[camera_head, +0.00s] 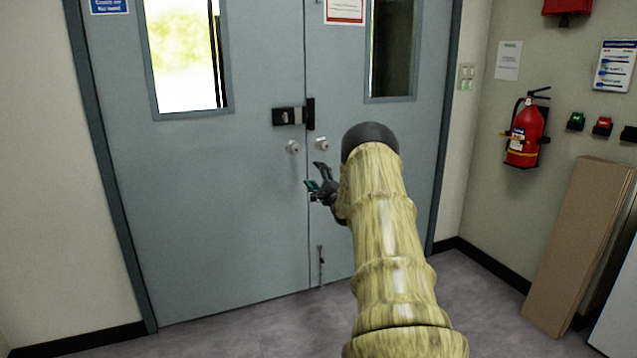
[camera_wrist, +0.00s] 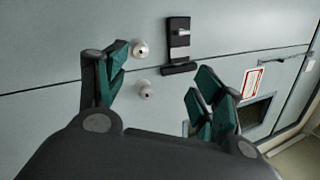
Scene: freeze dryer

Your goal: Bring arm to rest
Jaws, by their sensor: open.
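My gripper (camera_head: 314,183) is open and empty at the end of my raised arm, in front of the grey double door (camera_head: 215,215). In the wrist view my gripper (camera_wrist: 158,85) shows its two green-padded fingers spread apart, with nothing between them but the door behind. My arm, in a yellowish ribbed cover, reaches up from the bottom of the head view and hides part of the right door leaf. Two round knobs (camera_head: 292,147) and a black latch (camera_head: 290,116) sit on the door above the gripper; the latch (camera_wrist: 179,45) also shows in the wrist view.
A red fire extinguisher (camera_head: 525,133) hangs on the right wall. A brown board (camera_head: 580,245) leans against that wall below it. The grey floor (camera_head: 250,335) in front of the door shows no loose objects.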

